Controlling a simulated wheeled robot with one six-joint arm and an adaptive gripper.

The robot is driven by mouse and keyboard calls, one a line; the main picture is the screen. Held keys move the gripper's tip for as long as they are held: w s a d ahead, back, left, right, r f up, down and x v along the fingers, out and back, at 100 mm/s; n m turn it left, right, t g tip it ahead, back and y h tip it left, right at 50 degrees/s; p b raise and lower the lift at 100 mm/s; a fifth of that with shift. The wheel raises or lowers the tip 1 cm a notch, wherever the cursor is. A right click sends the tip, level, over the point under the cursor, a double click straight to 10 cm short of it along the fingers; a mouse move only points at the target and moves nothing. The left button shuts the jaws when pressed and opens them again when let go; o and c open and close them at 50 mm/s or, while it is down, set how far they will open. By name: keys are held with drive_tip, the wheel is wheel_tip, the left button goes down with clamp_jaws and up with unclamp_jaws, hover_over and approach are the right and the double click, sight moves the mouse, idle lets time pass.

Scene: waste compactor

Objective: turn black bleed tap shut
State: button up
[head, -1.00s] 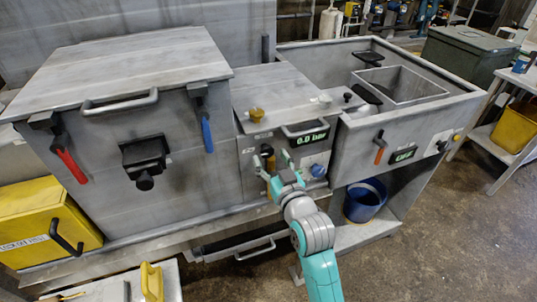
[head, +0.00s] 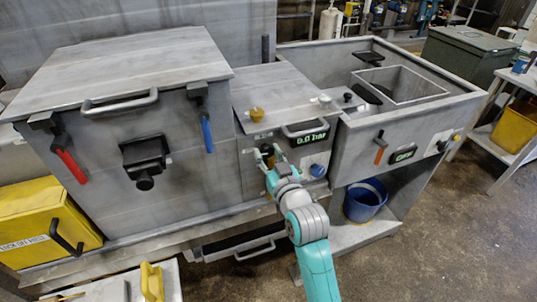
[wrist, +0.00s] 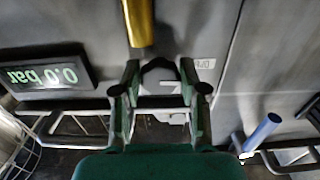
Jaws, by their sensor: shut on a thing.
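The black bleed tap (wrist: 160,65) shows as a dark curved piece between my fingertips in the wrist view, just below a brass-coloured stem. In the head view, my gripper (head: 267,152) is at the front of the middle panel, left of the pressure display, and its fingers largely hide the tap. My gripper (wrist: 160,72) is shut on the tap, with one finger on each side. The tap's exact angle cannot be told.
A brass knob (head: 257,114) is above my gripper. A blue-handled lever (head: 207,134) hangs to the left. A blue bucket (head: 365,198) stands at the lower right.

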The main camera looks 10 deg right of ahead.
drive_tip(key=shift+m, duration=0.3)
drive_tip(key=m, duration=1.2)
drive_tip(key=shift+m, duration=2)
drive_tip(key=o, duration=1.1)
drive_tip(key=shift+s, duration=0.15)
